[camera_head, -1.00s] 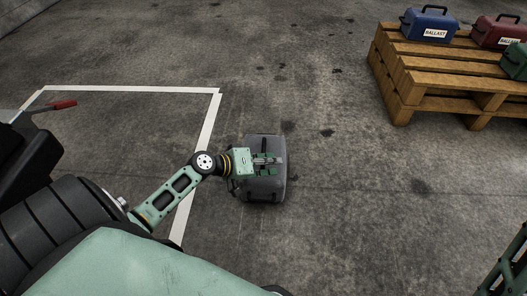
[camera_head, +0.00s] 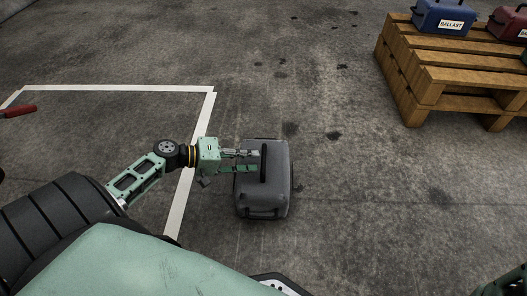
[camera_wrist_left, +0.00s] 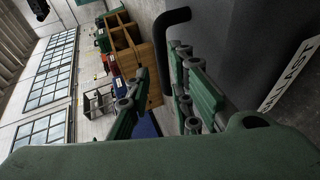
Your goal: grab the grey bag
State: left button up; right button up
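The grey bag (camera_head: 279,195) stands on the concrete floor right of my left gripper, with a black handle (camera_head: 263,163) on top. My left gripper (camera_head: 258,161) reaches in from the left, and its fingertips are at the handle, over the bag's left part. In the left wrist view the two green fingers (camera_wrist_left: 165,88) are apart. The black handle (camera_wrist_left: 163,50) shows between and beyond them, and the bag's dark side (camera_wrist_left: 240,60) fills the right. I cannot tell whether a finger touches the handle.
A wooden pallet (camera_head: 427,75) stands at the upper right with a blue ballast case (camera_head: 440,18) and a dark red case (camera_head: 507,22) on it. White floor lines (camera_head: 120,88) mark an area at the left. The floor between bag and pallet is clear.

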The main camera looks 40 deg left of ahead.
aim_at(264, 156)
pick_arm(q)
jog(key=b+x, duration=0.1)
jog(key=x, duration=0.1)
jog(key=b+x, duration=0.2)
jog(key=shift+a+f, duration=0.1)
jog(key=shift+f, duration=0.25)
jog(key=shift+w+d+f+b, duration=0.1)
jog(key=shift+w+d+b, duration=0.2)
jog(key=shift+b, duration=0.1)
jog(key=shift+w+d, duration=0.1)
jog(key=shift+w, duration=0.1)
jog(key=shift+c, duration=0.4)
grip_shut()
jog(key=shift+w+r, duration=0.1)
jog(key=shift+r, duration=0.2)
